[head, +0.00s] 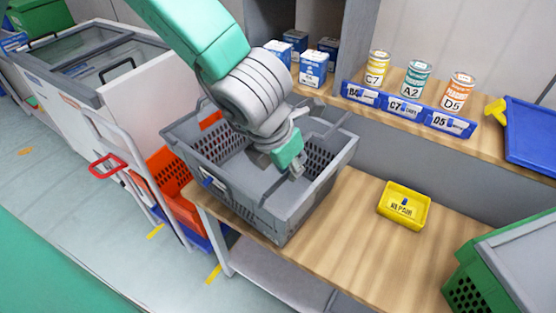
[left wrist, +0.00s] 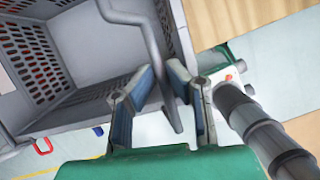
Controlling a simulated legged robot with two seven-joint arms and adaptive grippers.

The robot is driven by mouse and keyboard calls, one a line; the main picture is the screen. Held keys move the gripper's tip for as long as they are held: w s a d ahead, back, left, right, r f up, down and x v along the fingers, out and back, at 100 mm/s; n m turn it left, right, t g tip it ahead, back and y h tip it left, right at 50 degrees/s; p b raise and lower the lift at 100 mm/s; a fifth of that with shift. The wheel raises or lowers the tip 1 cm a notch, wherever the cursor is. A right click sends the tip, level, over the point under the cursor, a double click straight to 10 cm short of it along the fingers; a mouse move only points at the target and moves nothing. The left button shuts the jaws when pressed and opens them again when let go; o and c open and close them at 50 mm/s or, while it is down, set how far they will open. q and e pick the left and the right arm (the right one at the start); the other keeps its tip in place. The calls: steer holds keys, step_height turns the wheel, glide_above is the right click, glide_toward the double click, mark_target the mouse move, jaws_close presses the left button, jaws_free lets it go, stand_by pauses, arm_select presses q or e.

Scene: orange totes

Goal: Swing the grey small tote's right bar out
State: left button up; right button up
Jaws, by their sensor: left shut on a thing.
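The grey small tote (head: 277,222) stands on the wooden bench in the head view, and its slotted inner walls fill the upper left of the left wrist view (left wrist: 88,80). My left gripper (head: 296,168) reaches down over the tote's inside. In the left wrist view its two fingers (left wrist: 163,82) are closed about a bent grey bar (left wrist: 155,45), the right bar as far as I can tell. The bar's tip sticks out past the fingers. The gripper hides part of the tote's inside in the head view. My right gripper is not in view.
A yellow REPAIR bin (head: 404,206) sits on the bench right of the tote. A green crate (head: 468,290) stands at the lower right. Labelled cans (head: 415,80) and blue-and-white tins (head: 313,68) stand on the shelf behind. An orange tote (head: 180,205) is at the left.

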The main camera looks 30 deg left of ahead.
arm_select(q)
steer(key=shift+d+r, duration=0.1)
steer(key=shift+d, duration=0.15)
steer(key=shift+s+d+f+b, duration=0.15)
steer(key=shift+d+f+b, duration=0.35)
steer(key=shift+f+b, duration=0.15)
steer(key=shift+d+f, duration=0.15)
steer(key=shift+d, duration=0.2)
steer(key=o, duration=1)
steer(key=shift+o, duration=0.2)
steer(key=shift+a, duration=0.1)
step_height(320, 180, up, 10)
steer(key=p, duration=0.9)
steer(key=shift+p, duration=0.4)
